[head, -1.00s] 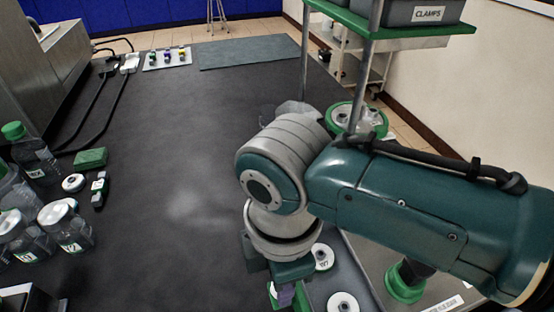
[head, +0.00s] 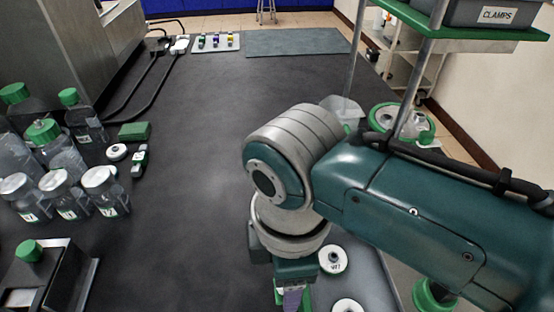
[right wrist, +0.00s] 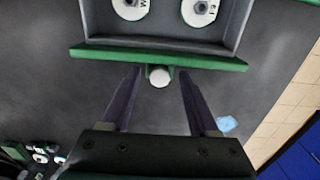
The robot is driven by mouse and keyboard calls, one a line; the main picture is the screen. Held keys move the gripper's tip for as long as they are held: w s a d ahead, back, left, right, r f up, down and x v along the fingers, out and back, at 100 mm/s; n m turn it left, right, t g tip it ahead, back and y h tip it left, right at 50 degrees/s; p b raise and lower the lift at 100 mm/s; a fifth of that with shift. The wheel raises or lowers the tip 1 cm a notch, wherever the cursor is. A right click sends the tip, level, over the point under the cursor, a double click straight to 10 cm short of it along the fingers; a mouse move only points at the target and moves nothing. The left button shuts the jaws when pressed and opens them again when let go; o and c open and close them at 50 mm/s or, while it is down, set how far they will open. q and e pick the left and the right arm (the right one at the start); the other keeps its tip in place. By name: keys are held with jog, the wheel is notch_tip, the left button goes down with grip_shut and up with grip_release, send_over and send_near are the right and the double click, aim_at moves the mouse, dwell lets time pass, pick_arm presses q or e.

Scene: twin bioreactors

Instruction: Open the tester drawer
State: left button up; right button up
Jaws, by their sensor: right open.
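A grey open-topped box with a green front bar (right wrist: 200,59) and a round white knob (right wrist: 159,77) shows in the right wrist view; it looks like a drawer. Two white discs with dark centres lie inside it. My right gripper (right wrist: 157,73) is open, its dark fingers pointing at the green bar, one on each side of the knob with gaps to it. In the head view my right gripper (head: 291,298) is mostly hidden under my wrist at the bottom edge. My left gripper is not in view.
Bottles with green and white lids (head: 60,150) crowd the left of the dark bench. A dark device with a green cap (head: 28,252) stands at lower left. A green-edged shelf with a CLAMPS bin (head: 495,14) rises at right. The bench middle is clear.

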notch_tip(320, 180, up, 10)
jog(key=p, duration=0.2)
dwell(0.5)
